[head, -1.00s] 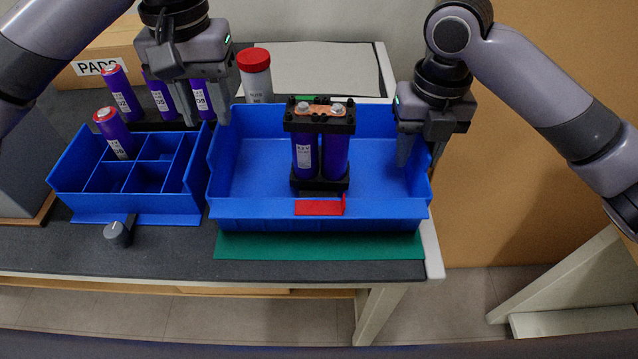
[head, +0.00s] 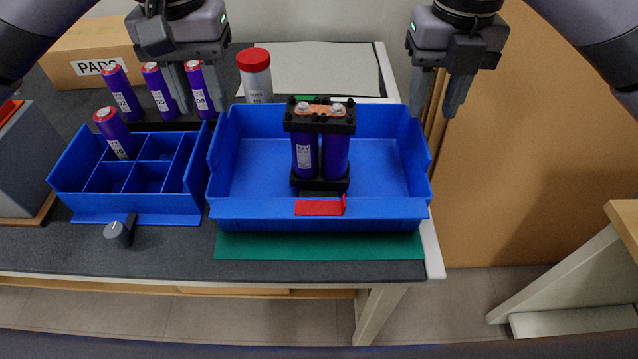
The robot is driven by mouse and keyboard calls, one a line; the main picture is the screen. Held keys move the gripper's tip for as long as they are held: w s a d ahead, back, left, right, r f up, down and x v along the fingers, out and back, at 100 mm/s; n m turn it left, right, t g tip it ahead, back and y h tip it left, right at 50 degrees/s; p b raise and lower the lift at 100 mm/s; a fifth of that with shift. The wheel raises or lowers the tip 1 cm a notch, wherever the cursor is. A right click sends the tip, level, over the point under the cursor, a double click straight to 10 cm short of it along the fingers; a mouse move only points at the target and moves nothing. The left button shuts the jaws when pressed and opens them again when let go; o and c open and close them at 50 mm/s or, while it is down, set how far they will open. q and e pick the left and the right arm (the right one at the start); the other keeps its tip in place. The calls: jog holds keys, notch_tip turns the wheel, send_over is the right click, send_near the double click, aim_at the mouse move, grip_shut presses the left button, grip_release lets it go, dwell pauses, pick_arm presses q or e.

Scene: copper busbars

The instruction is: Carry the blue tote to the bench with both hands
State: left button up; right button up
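The blue tote (head: 260,209) sits level on the green mat (head: 320,246) on the dark bench top (head: 170,251). Inside it stands a battery pack (head: 320,150) of purple cells in black holders with a copper busbar on top. A red tab (head: 319,208) shows at the tote's front wall. My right gripper (head: 434,108) is open and empty, above the tote's far right corner. Neither gripper visibly holds the tote.
A divided blue bin (head: 130,214) with one purple cell (head: 114,134) stands left of the tote. Several purple cells (head: 160,92), a red-capped bottle (head: 256,76) and a cardboard box (head: 85,45) stand behind. A grey knob (head: 119,232) lies in front.

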jog(key=shift+r, duration=1.2)
